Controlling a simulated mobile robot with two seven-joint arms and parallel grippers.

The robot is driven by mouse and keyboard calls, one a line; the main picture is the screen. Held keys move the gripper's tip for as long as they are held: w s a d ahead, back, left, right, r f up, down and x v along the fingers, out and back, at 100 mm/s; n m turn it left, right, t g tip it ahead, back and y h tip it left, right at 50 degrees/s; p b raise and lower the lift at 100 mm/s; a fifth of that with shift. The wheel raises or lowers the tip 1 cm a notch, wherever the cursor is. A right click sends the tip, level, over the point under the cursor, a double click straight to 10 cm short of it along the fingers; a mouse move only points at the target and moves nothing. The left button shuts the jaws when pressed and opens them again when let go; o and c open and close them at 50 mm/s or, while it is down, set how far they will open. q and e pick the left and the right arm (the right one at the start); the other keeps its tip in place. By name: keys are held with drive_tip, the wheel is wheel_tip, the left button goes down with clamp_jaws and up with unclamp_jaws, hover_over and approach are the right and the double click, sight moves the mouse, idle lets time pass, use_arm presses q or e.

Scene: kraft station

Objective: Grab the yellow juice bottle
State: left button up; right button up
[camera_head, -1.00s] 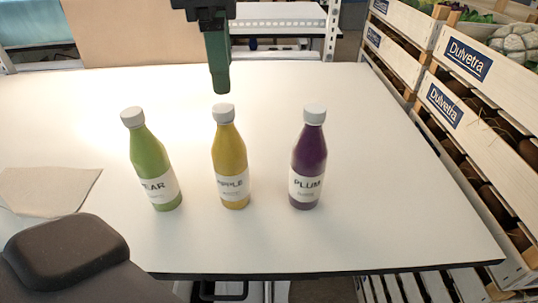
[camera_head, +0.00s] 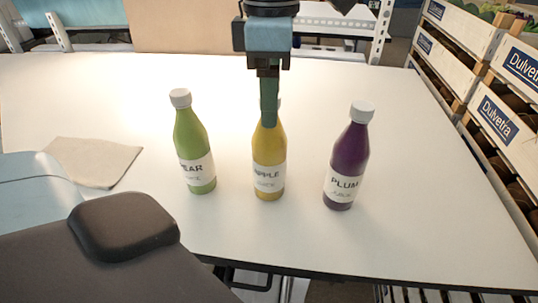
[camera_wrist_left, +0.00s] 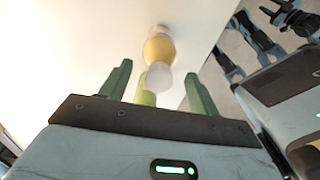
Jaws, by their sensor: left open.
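The yellow juice bottle (camera_head: 269,148), labelled APPLE with a white cap, stands upright between two other bottles. My left gripper (camera_head: 269,100) points down at the bottle's top, and a green finger hides most of the cap in the head view. In the left wrist view the fingers of my left gripper (camera_wrist_left: 160,88) are apart, with the white cap of the yellow bottle (camera_wrist_left: 159,48) showing between them. Contact cannot be seen. Dark parts at the upper right of the wrist view may include my right gripper; its jaws are unclear.
A green PEAR bottle (camera_head: 192,140) stands to the left and a purple PLUM bottle (camera_head: 348,160) to the right on the white table (camera_head: 110,215). A beige cloth or sheet (camera_head: 95,160) lies at left. Wooden crates (camera_head: 485,110) line the right side.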

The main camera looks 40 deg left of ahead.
sight(269, 150)
use_arm(q)
drive_tip(key=shift+f, duration=1.55)
drive_tip(key=shift+r, duration=0.1)
clamp_jaws()
